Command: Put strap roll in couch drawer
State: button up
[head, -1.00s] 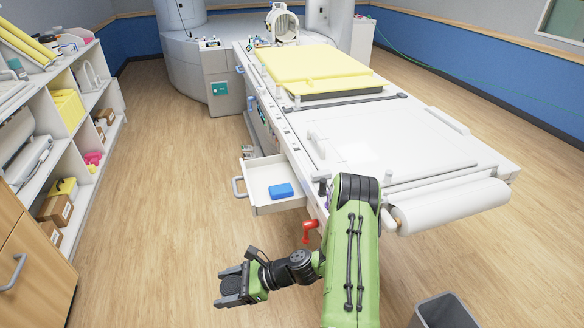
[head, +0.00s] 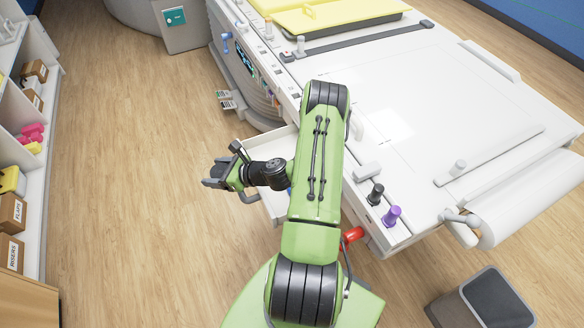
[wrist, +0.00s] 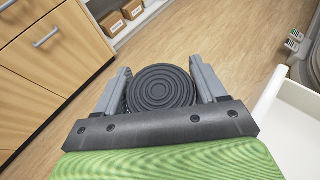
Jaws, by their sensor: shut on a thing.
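The strap roll (wrist: 160,88) is a dark grey coil, seen end-on in the wrist view between the two fingers. My gripper (wrist: 160,82) is shut on it; the gripper also shows at the left of my green arm in the head view (head: 212,178). The couch drawer (head: 262,154) is white and pulled out from the couch's left side. My arm and gripper cover much of it, and its contents are mostly hidden. The gripper holds the roll beside the drawer's handle end, above the floor. A white drawer edge (wrist: 275,108) shows at the right of the wrist view.
The white couch (head: 430,120) fills the right, with purple (head: 391,216) and black (head: 375,193) knobs at its near corner. A red handle (head: 352,235) sticks out below. Shelves (head: 40,130) stand at left, a bin (head: 485,300) at lower right. The floor between shelves and couch is clear.

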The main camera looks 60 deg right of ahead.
aim_at(283, 153)
jog(key=d+m+h, duration=0.1)
jog(key=d, duration=0.2)
jog(key=d+r+m+h+b, duration=0.1)
jog(key=d+m+h, duration=0.1)
jog(key=d, duration=0.1)
jog(key=d+m+h, duration=0.1)
jog(key=d+h, duration=0.1)
jog(key=d, duration=0.2)
jog(key=shift+s+r, duration=0.2)
jog(key=s+d+r+m+g+h+b, duration=0.1)
jog(key=s+d+r+m+h, duration=0.1)
jog(key=d+r+m+h, duration=0.35)
jog(key=s+d+r+m+g+h+b, duration=0.1)
jog(key=s+d+r+m+g+h, duration=0.15)
jog(key=d, duration=0.55)
jog(key=shift+n+t, duration=0.3)
jog(key=shift+t, duration=0.05)
jog(key=f+b, duration=0.2)
jog(key=f, duration=0.4)
jog(key=f+b, duration=0.3)
jog(key=f, duration=0.3)
jog(key=f+b, duration=0.3)
jog(key=f, duration=0.3)
jog(key=shift+s+d+f, duration=0.2)
jog(key=shift+s+d, duration=0.15)
jog(key=shift+s, duration=0.05)
jog(key=o, duration=1)
jog(key=shift+r, duration=0.1)
jog(key=shift+o, duration=0.2)
